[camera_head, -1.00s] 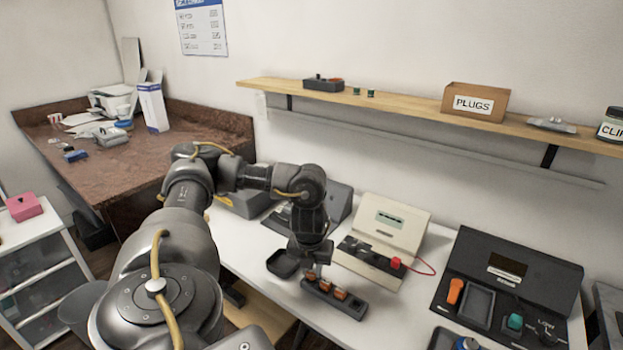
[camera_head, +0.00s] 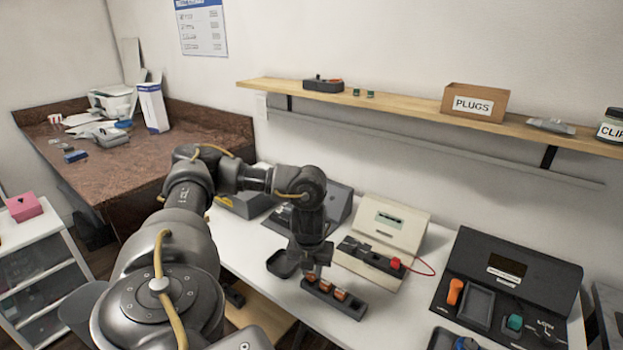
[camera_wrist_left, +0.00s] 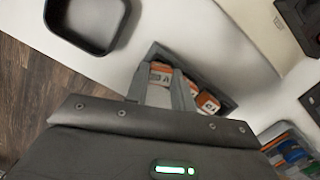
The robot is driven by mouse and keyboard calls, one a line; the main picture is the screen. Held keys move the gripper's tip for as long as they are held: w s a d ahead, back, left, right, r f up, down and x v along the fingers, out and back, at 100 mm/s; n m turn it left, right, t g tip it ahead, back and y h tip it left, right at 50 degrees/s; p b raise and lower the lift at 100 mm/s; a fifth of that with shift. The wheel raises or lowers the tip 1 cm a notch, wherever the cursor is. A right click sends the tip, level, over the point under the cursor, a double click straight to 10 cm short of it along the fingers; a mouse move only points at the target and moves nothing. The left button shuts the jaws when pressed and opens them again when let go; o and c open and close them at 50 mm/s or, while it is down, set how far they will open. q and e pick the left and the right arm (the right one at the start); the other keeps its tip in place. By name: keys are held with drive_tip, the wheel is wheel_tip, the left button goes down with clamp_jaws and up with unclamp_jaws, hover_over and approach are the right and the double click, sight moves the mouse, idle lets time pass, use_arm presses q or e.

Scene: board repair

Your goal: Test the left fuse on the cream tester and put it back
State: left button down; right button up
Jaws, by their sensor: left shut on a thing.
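The left fuse, orange and marked A, sits at the left end of a dark fuse holder (camera_head: 345,308) on the white bench. My left gripper (camera_head: 313,271) comes down over it from above. In the left wrist view the fingers (camera_wrist_left: 158,88) are shut on the left fuse (camera_wrist_left: 160,70), one on each side. It appears still within the holder (camera_wrist_left: 233,103); its lower part is hidden. Two more orange fuses (camera_head: 340,294) stand in the holder to the right. The cream tester (camera_head: 402,229), with a small display and a red button (camera_head: 395,263), stands behind. My right gripper is out of view.
A black tray (camera_head: 281,264) lies just left of the holder. A dark grey device (camera_head: 341,201) stands behind my arm. A large black console (camera_head: 537,273) fills the right. A shelf (camera_head: 410,110) runs along the wall above.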

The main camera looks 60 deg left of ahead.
use_arm(q)
drive_tip(key=shift+f, duration=0.5)
idle(0.3)
drive_tip(key=c, duration=0.8)
unclamp_jaws()
drive_tip(key=shift+c, duration=0.2)
drive_tip(key=shift+r, duration=0.2)
drive_tip(key=shift+r+p, duration=1)
drive_tip(key=shift+p, duration=0.05)
drive_tip(key=shift+r+p, duration=0.4)
drive_tip(key=shift+p, duration=0.05)
drive_tip(key=shift+r, duration=0.1)
